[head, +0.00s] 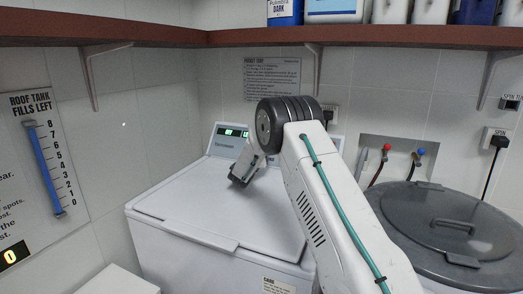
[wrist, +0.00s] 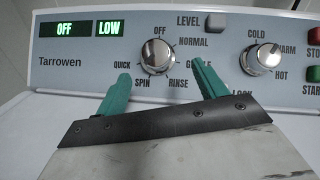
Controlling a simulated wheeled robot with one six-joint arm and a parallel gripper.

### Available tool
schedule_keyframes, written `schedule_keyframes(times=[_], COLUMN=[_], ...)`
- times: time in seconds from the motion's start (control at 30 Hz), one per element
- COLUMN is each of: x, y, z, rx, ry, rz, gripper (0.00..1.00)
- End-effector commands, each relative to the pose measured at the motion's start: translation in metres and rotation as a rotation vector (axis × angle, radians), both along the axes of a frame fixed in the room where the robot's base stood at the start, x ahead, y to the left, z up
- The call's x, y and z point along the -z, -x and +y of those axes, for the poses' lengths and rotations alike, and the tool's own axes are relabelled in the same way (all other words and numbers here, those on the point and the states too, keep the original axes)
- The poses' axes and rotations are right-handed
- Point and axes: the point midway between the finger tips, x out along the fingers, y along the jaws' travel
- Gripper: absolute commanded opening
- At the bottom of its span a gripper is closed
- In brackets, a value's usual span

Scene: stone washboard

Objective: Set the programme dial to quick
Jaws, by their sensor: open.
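The programme dial (wrist: 158,57) is a round silver knob on the pale blue control panel (wrist: 75,75) of the washer. Around it are the words OFF at the top, NORMAL, a partly covered word, RINSE, SPIN and QUICK at the left. Its mark appears to point up at OFF, and the left display (wrist: 64,29) reads OFF. My gripper (wrist: 160,69) is open, its teal fingers either side of the dial's lower part; I cannot tell if they touch it. In the head view my gripper (head: 240,180) is at the panel, and my arm hides the dial.
A second silver knob (wrist: 262,58) for temperature and a grey LEVEL button (wrist: 216,22) are to the right. Red and green buttons sit at the right edge. The white washer lid (head: 215,205) is shut, and a shelf (head: 370,37) runs above.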

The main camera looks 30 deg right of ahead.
Motion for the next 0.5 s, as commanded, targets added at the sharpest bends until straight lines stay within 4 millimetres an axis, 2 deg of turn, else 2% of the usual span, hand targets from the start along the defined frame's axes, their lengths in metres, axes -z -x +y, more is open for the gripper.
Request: schedule_keyframes(times=[0.17,0.5], x=[0.005,0.005], y=[-0.013,-0.050], z=[-0.005,-0.041], rx=[-0.026,-0.023], ry=[0.019,0.017], rz=[0.035,0.032], gripper=[0.71,0.71])
